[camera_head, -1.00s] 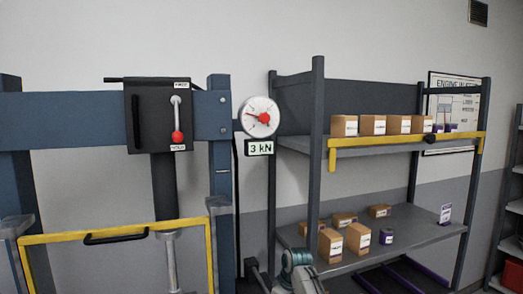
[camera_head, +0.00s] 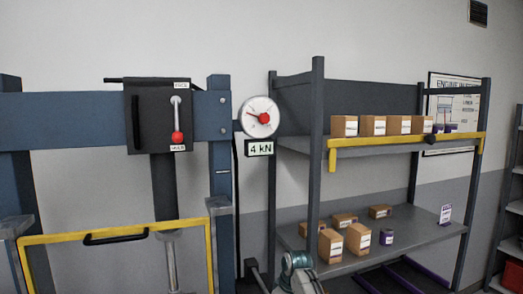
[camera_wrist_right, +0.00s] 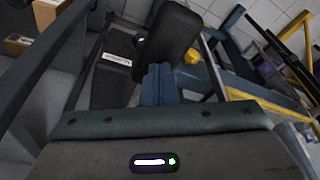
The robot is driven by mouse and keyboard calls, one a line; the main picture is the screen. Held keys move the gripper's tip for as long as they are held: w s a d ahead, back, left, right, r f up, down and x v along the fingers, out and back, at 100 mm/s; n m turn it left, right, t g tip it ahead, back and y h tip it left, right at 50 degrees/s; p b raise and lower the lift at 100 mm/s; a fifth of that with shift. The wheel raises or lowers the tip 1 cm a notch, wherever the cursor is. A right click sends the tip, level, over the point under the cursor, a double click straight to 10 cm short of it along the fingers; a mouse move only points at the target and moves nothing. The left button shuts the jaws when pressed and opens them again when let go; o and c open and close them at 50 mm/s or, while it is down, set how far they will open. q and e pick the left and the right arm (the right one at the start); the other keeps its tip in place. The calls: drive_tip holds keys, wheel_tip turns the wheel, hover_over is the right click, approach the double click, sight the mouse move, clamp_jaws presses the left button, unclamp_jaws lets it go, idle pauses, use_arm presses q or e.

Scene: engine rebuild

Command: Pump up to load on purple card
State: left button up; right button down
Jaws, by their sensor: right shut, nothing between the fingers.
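The press gauge (camera_head: 259,117) has a red centre, and the display (camera_head: 260,149) below it reads 4 kN. A lever with a red knob (camera_head: 177,137) hangs down on the dark press box (camera_head: 145,115). A small white and purple card (camera_head: 445,214) stands at the right end of the lower shelf; its text is too small to read. In the right wrist view my right gripper (camera_wrist_right: 160,75) is shut and empty, its blue fingers against or just before a black padded bar (camera_wrist_right: 170,38); contact is unclear. My left gripper is out of view.
The yellow-framed guard (camera_head: 120,232) with a black handle stands before the press. A grey rack (camera_head: 318,150) holds several cardboard boxes and a purple can (camera_head: 386,237). A dark box with a white label (camera_wrist_right: 110,75) lies beside the bar in the wrist view.

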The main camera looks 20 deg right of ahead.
drive_tip(key=shift+f, duration=0.1)
drive_tip(key=shift+f, duration=1.1)
idle(0.5)
drive_tip(key=shift+f+b, duration=0.55)
drive_tip(key=shift+f, duration=0.6)
idle(0.4)
drive_tip(key=shift+f, duration=0.55)
drive_tip(key=shift+r, duration=0.1)
